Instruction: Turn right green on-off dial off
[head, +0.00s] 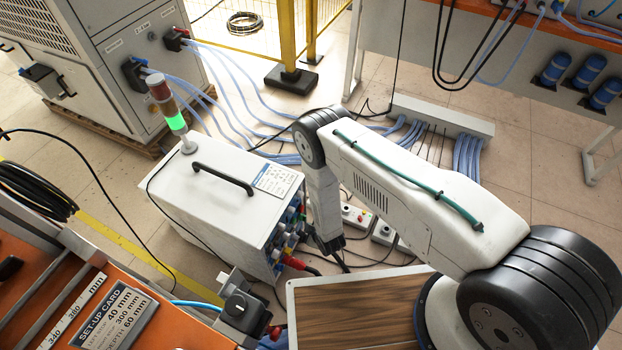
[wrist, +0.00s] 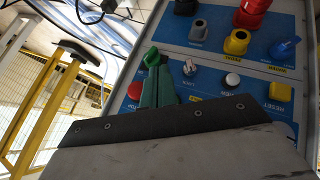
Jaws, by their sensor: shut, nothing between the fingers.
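The control panel (wrist: 205,55) of the white cabinet fills the upper right of the wrist view, with its lettering upside down. My gripper is shut and empty, close to the panel. In the head view, my gripper (head: 332,245) hangs beside the cabinet's panel side, and the green dial cannot be made out.
Beside the green parts are a red button (wrist: 135,90), a white knob (wrist: 232,80) and a yellow button (wrist: 280,92). Red, yellow and blue connectors stick out from the panel. The white cabinet (head: 215,205) has a light tower (head: 170,108). Cables cover the floor nearby.

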